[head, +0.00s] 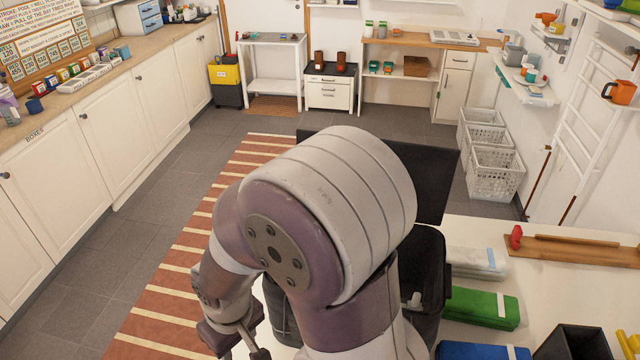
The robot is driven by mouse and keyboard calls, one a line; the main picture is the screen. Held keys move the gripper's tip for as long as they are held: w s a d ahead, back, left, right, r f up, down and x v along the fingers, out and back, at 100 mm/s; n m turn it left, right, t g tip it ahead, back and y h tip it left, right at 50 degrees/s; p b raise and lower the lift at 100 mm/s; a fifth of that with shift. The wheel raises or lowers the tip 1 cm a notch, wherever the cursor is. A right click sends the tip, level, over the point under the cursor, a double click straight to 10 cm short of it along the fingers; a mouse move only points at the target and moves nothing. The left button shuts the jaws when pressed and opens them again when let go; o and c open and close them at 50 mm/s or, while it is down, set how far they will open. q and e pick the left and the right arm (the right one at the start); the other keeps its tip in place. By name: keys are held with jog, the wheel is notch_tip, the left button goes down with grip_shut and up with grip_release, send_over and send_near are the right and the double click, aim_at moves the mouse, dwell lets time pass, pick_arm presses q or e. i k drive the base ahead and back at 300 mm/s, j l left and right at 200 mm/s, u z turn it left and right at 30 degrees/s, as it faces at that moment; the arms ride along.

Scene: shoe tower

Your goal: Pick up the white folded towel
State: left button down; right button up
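A white folded towel (476,262) lies flat on the white table at the right, with a pale band across it. Its left end is close to a black bin and my arm, which may cover part of it. A green folded towel (482,308) lies in front of it, and a blue folded towel (480,351) is cut by the bottom edge. A large link of my arm fills the middle of the head view. Its wrist end is at the lower left, away from the towels. No gripper fingertips can be made out.
The white table (540,287) also holds a wooden board (572,250) with a red-handled thing, a black open box (575,345) and a yellow item (628,342). A dark bin (432,290) stands at the table's left. White baskets (493,173) stand beyond.

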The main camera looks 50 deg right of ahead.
aim_at(488, 264)
jog(key=i+j+z, duration=0.1)
jog(key=i+j, duration=1.25)
jog(key=i+l+z, duration=0.1)
jog(key=i+z, duration=0.4)
jog(key=i+j+z, duration=0.1)
jog(key=i+z, duration=0.4)
jog(key=i+j+z, duration=0.3)
jog(key=i+z, duration=0.45)
jog(key=z, duration=0.25)
jog(key=i+z, duration=0.2)
jog(key=z, duration=0.25)
jog(key=i+j+z, duration=0.1)
jog(key=i+z, duration=0.15)
jog(key=z, duration=0.25)
jog(key=i+j+z, duration=0.2)
jog(key=z, duration=0.25)
jog(key=i+j+z, duration=0.15)
jog(key=z, duration=0.35)
jog(key=j+z, duration=0.5)
jog(key=i+j+z, duration=0.1)
jog(key=j+z, duration=0.2)
jog(key=z, duration=0.15)
jog(key=i+j+z, duration=0.1)
jog(key=j+z, duration=0.4)
jog(key=i+j, duration=0.15)
jog(key=i, duration=0.45)
